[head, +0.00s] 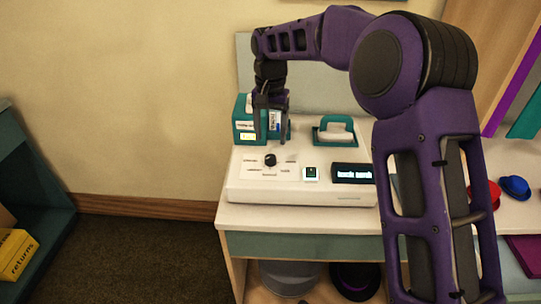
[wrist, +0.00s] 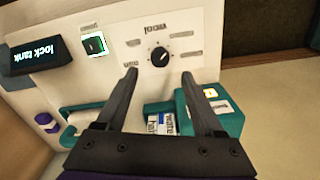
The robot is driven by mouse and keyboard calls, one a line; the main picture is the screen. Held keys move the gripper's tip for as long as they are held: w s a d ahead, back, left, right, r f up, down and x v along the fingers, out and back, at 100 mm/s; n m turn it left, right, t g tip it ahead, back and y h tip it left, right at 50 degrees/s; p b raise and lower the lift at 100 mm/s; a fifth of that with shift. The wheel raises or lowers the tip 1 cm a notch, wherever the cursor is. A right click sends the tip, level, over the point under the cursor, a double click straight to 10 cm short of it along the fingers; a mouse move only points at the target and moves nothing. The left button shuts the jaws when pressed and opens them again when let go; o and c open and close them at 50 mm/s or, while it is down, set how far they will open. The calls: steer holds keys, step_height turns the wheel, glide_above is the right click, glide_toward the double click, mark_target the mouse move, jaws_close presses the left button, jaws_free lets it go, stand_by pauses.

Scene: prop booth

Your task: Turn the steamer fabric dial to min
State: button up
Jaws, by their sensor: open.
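The fabric dial (head: 270,160) is a small round black knob on the sloped white steamer panel (head: 240,187), with small labels around it. In the wrist view the dial (wrist: 159,57) lies just beyond and between my fingertips. A pale mark shows on it, but I cannot tell which label it points at. My gripper (head: 271,136) hangs pointing down behind the dial in the head view, in front of the teal box. In the wrist view my gripper (wrist: 159,74) is open, with nothing between its fingers and apart from the dial.
A green-lit power switch (head: 311,172) and a black display (head: 352,172) sit right of the dial. Behind stand a teal box (head: 243,118) with packets and a teal holder (head: 326,136) with a white piece. Red (head: 495,194) and blue (head: 515,186) hats lie at right.

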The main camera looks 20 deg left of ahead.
mark_target(271, 157)
step_height(271, 157, down, 7)
steer(key=shift+r+b, duration=0.1)
steer(key=shift+b, duration=0.25)
jaws_close()
